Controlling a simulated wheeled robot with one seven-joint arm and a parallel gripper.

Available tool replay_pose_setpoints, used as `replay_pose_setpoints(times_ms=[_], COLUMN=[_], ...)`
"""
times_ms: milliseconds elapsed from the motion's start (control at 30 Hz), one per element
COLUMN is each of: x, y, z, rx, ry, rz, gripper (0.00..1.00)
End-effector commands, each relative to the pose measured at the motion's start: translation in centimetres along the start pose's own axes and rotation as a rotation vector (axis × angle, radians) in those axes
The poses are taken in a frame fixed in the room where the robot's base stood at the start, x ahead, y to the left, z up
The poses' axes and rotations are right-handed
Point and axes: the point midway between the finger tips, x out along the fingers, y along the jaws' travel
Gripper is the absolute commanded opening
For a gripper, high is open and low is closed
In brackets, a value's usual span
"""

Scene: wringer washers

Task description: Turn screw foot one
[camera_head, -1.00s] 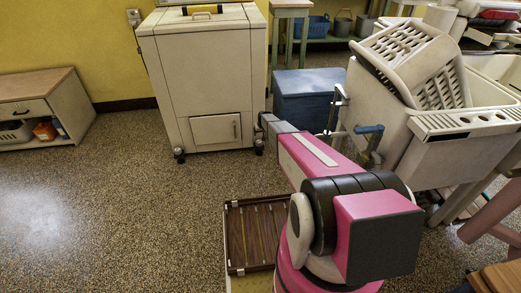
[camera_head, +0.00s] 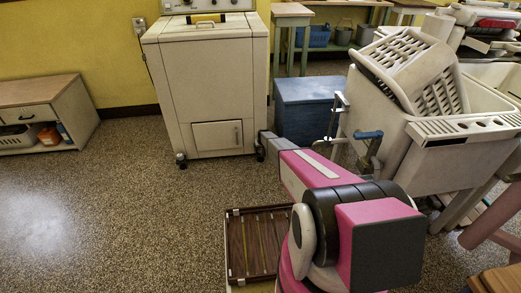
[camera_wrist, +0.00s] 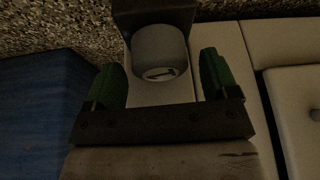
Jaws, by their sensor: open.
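A grey round foot (camera_wrist: 160,50) with a small mark on its end face is in the wrist view, below a dark bracket at the top. It appears to be at the lower right front corner of the cream washer cabinet (camera_head: 211,85). My gripper (camera_wrist: 160,66) is open, with one green finger on each side of the foot. Gaps show between the fingers and the foot, and I cannot see contact. In the head view my arm reaches to that corner, and the fingers are hidden there. The cabinet's small front door (camera_head: 217,135) is shut.
A blue box (camera_head: 309,110) stands close to the right of the cabinet. A cream tub (camera_head: 455,155) with a slatted basket is further right. A brown slatted tray (camera_head: 232,245) lies near my arm. A low cabinet (camera_head: 45,100) is left; speckled floor is clear between.

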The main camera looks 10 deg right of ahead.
Motion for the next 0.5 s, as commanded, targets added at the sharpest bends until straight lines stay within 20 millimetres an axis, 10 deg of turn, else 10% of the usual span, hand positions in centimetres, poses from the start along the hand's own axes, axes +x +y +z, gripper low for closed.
replay_pose_setpoints(times_ms=[367,500], x=[1.21,1.19], y=[-0.03,-0.03], z=[0.06,0.06], rx=[0.0,0.0], ry=[-0.001,-0.001], rz=[0.0,0.0], gripper=[0.8,0.41])
